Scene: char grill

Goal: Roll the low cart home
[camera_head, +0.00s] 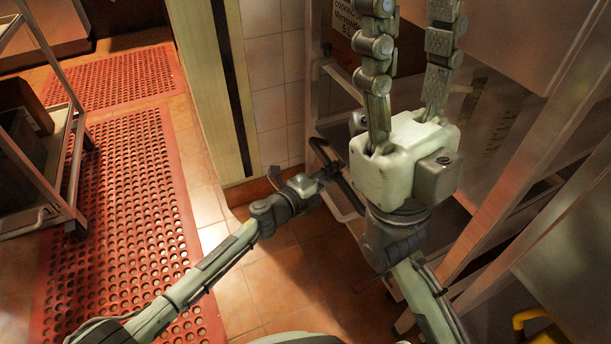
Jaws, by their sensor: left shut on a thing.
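A low metal cart (316,95) with a dark handle bar (348,190) stands right of the middle, partly hidden behind my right gripper. My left gripper (326,166) reaches in from the lower left and is shut on the dark handle bar. Its fingers are small and dark here, so the exact contact is hard to see. My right gripper (412,25) is close to the camera and points up the picture. Its two jointed fingers are apart, with nothing seen between them. The cart's far side and wheels are hidden.
A wheeled metal rack (62,160) with dark boxes stands at the left edge. Red perforated mats (125,210) cover the floor there. A pale wall post (215,90) stands behind my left gripper. Steel equipment (530,160) closes off the right. Bare tiles (280,280) lie in front.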

